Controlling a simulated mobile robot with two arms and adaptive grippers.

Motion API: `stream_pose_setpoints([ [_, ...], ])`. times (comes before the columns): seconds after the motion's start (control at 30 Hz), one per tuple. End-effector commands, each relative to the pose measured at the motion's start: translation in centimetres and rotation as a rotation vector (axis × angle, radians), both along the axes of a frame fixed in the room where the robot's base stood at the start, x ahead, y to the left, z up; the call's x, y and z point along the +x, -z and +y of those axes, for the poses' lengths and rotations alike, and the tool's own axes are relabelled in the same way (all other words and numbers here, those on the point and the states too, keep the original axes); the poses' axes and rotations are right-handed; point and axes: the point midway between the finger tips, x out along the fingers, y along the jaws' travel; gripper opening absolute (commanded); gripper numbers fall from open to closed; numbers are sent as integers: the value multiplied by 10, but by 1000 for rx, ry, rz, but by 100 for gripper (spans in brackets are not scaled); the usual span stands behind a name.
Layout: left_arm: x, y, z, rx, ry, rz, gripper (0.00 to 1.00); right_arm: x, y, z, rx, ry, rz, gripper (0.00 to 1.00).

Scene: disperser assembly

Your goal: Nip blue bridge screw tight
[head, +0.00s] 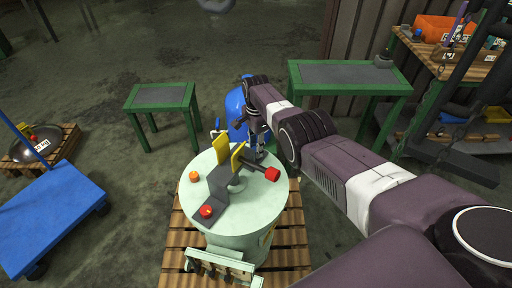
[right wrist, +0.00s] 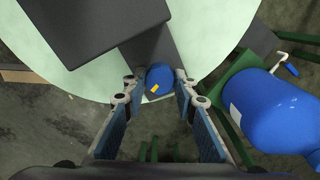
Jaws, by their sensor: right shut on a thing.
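The blue bridge screw (right wrist: 159,76) shows in the right wrist view as a round blue head with a yellow mark, beside the dark grey bridge (right wrist: 95,25). My right gripper (right wrist: 157,90) has its fingertips on either side of the blue head and is shut on it. In the head view the dark bridge (head: 223,186) lies across the pale green drum lid (head: 262,208). My right gripper (head: 257,154) is at its far side, and the blue screw is hidden there. My left gripper is not in view.
A blue cylinder (head: 236,108) stands behind the drum. Green tables (head: 160,96) (head: 345,73) stand behind; a blue cart (head: 50,215) is at left.

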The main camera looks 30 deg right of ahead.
Motion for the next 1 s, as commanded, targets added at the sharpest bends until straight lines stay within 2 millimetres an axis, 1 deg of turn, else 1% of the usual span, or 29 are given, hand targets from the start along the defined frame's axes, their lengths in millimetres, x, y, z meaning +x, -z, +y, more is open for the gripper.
stream_pose_setpoints([
  [0.2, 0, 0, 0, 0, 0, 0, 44, 2, -2, -1, -2, 180, -4, 2],
  [0.5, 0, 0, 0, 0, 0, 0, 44, 2, -2, -1, -2, 348, -5, 2],
  [0.73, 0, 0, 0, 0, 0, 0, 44, 2, -2, -1, -2, 405, -5, 2],
  [1.0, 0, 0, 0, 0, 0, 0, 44, 2, -2, -1, -1, 417, -5, 2],
])
